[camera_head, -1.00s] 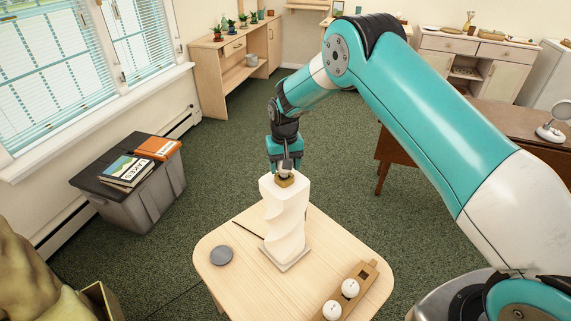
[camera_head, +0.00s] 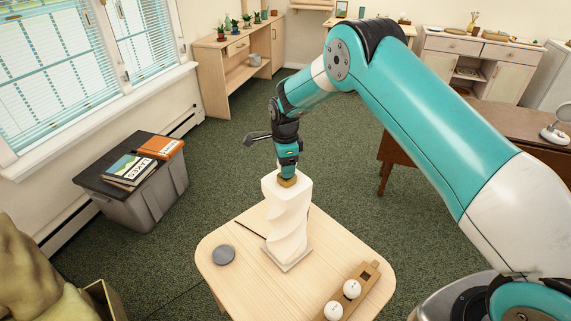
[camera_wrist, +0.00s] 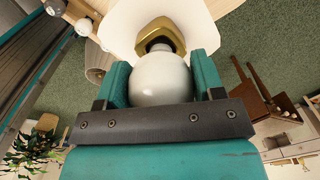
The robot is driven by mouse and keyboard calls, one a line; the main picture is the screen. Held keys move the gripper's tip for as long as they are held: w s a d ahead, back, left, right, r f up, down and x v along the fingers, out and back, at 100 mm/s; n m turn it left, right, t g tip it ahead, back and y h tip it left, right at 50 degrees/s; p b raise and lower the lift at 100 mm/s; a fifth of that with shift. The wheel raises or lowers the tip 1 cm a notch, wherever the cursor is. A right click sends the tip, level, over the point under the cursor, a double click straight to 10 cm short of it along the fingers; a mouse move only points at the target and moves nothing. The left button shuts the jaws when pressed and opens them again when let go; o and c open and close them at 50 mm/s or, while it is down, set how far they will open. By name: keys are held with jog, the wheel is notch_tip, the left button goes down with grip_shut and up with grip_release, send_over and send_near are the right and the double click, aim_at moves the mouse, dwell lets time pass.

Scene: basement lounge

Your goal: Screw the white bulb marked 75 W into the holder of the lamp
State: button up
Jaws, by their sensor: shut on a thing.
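The lamp (camera_head: 287,225) is a white twisted column on a square base, standing upright on the small wooden table. Its brass-coloured holder (camera_head: 287,182) is on top and also shows in the wrist view (camera_wrist: 174,34). My gripper (camera_head: 288,172) is directly above the holder, pointing down. In the wrist view its teal fingers are shut on a round white bulb (camera_wrist: 160,80). The bulb's dark neck meets the holder's opening; how deep it sits is hidden. No marking on this bulb is visible. In the head view my gripper hides it.
A wooden rack (camera_head: 369,279) with two white bulbs (camera_head: 352,289) (camera_head: 333,311) is at the table's (camera_head: 240,285) front right. A grey disc (camera_head: 223,255) and a thin dark stick (camera_head: 250,231) lie left of the lamp. A grey storage bin (camera_head: 150,200) stands further left.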

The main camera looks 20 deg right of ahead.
jog(key=shift+f+m, duration=0.2)
jog(key=shift+m, duration=0.2)
jog(key=o, duration=0.9)
jog(key=shift+r, duration=0.1)
